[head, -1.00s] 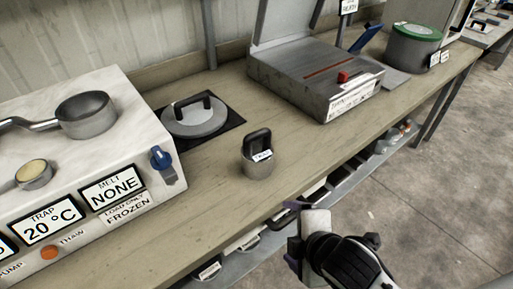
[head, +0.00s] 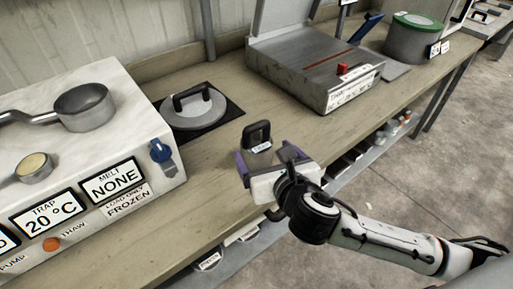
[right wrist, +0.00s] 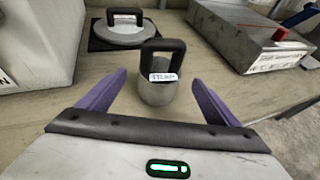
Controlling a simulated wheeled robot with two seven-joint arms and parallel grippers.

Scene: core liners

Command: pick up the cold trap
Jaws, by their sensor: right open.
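The cold trap (head: 257,139) is a small grey cylinder with a black loop handle and a white label. It stands upright on the bench near its front edge. In the right wrist view the cold trap (right wrist: 158,90) stands ahead of and between the two purple fingers. My right gripper (head: 265,160) is open at the bench's front edge, close to the trap; in the head view it hides the trap's lower part. In the wrist view the open gripper (right wrist: 160,95) shows nothing held. My left gripper is not in view.
A white machine (head: 140,160) with a pan and displays stands at left. A round handled lid (head: 194,108) lies on a black pad behind the trap. A metal box (head: 315,75) and a green-lidded pot (head: 412,38) stand at right. Bench (head: 225,185) around the trap is clear.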

